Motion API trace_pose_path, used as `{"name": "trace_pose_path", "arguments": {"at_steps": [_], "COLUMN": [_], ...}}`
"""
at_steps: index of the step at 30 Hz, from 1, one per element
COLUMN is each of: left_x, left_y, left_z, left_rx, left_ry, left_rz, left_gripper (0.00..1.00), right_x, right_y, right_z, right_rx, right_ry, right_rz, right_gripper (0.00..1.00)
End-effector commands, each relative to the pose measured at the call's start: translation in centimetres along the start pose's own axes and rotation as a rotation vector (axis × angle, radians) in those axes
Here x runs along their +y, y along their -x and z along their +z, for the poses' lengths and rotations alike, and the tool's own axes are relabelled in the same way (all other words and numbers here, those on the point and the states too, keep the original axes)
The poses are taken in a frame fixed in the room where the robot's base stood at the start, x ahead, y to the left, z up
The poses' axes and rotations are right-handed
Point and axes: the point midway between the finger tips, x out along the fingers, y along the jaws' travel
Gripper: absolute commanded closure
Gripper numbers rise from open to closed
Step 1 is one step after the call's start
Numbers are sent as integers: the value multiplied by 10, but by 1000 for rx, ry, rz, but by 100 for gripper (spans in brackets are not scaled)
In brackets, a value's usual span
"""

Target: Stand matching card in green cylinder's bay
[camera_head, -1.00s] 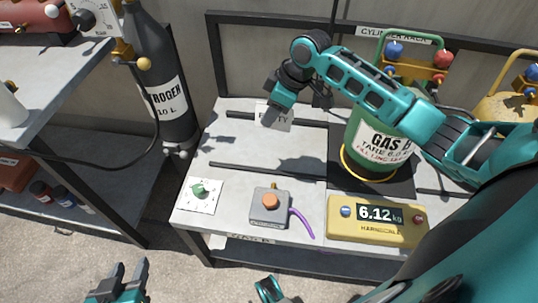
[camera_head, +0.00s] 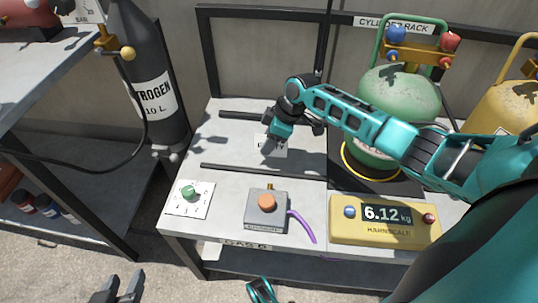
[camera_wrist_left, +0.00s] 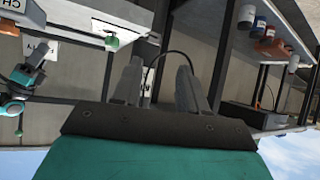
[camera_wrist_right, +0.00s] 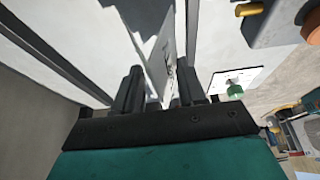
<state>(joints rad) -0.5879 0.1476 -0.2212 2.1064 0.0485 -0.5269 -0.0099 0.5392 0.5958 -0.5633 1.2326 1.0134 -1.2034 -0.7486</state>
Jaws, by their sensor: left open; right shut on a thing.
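My right gripper (camera_head: 271,137) is shut on a white card (camera_head: 272,151) over the left part of the rack deck (camera_head: 235,190). The card's lettering is mostly hidden by the gripper; it also shows edge-on between the fingers in the right wrist view (camera_wrist_right: 168,60). I cannot tell whether its lower edge touches the deck. The green cylinder (camera_head: 400,95) stands to the right on a dark pad (camera_head: 340,178), inside a yellow ring, partly behind my right forearm. My left gripper (camera_head: 119,284) is open and empty, low in front of the rack.
A dial plate with a green knob (camera_head: 190,198), a grey box with an orange button (camera_head: 266,208) and a yellow scale reading 6.12 kg (camera_head: 385,220) line the front edge. Dark rails (camera_head: 262,171) cross the deck. A nitrogen cylinder (camera_head: 150,80) stands left; a yellow cylinder (camera_head: 505,95) stands right.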

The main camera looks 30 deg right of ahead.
Motion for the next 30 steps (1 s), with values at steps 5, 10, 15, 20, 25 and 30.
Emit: {"name": "trace_pose_path", "arguments": {"at_steps": [5, 10, 15, 20, 25, 30], "left_x": [4, 5, 8, 8, 7, 7], "left_y": [-3, -9, -8, -8, -8, -8], "left_z": [1, 7, 1, 1, 0, 0], "left_rx": [2, 2, 5, 7, 9, 9], "left_ry": [9, 8, 6, 6, 5, 5], "left_rz": [6, 12, 19, 19, 18, 16], "left_gripper": [57, 57, 57, 57, 57, 57], "right_x": [0, -1, 0, -1, 0, 0], "right_y": [-13, -38, -44, -43, -43, -41], "right_z": [5, 16, 18, 18, 18, 18], "right_rx": [0, -1, 0, -1, -1, 0], "right_ry": [1, -1, 1, 1, 0, 0], "right_rz": [-1, -1, 0, -1, 0, 0], "right_gripper": [89, 89, 89, 55, 48, 48]}}
